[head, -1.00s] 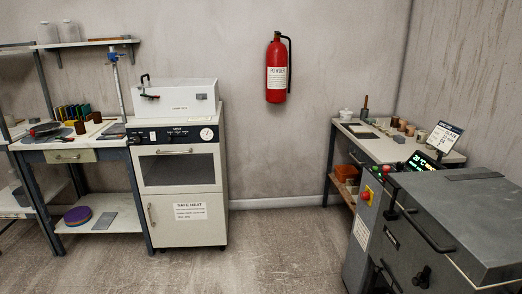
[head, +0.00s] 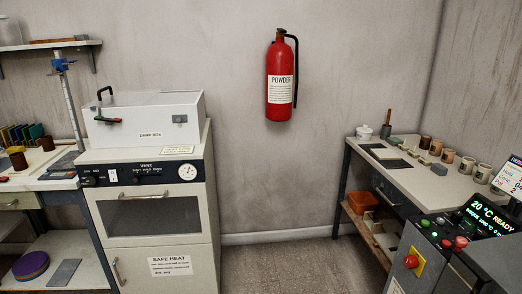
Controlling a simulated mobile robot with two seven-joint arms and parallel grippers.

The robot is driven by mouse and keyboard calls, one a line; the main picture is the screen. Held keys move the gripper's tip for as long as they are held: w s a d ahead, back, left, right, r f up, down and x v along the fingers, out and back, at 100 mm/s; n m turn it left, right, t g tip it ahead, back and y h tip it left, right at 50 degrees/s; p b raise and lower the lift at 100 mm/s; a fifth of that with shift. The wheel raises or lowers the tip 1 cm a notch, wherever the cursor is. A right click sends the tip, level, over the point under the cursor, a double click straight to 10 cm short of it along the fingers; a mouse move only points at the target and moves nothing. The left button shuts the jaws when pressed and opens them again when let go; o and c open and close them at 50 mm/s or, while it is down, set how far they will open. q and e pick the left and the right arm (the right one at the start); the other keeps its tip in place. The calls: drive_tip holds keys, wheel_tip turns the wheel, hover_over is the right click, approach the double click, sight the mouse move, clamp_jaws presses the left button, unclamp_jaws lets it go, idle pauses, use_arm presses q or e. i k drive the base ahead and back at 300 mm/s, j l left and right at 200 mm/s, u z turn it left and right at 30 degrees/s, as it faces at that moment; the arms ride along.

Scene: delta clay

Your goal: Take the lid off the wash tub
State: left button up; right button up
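I see nothing I can name for sure as the wash tub. A small white lidded pot (head: 364,132) stands at the back left of the right-hand table; its knobbed lid looks to be on it. I cannot tell whether it is the tub. A white box labelled "DAMP BOX" (head: 150,134) sits on the oven cabinet, with a black handle on its closed top. Neither of my grippers shows in the head view.
The oven cabinet (head: 152,220) stands at left, beside a workbench (head: 50,183). The right-hand table (head: 425,180) holds several cups. A grey machine (head: 445,270) with a control panel fills the lower right. Bare floor (head: 285,268) lies between. A red extinguisher (head: 281,78) hangs on the wall.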

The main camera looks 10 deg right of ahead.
sight(364, 129)
drive_tip(key=i+z, duration=0.2)
drive_tip(key=i, duration=0.45)
drive_tip(key=i+j+z, duration=0.2)
drive_tip(key=i, duration=0.45)
drive_tip(key=i+z, duration=0.45)
drive_tip(key=i, duration=0.85)
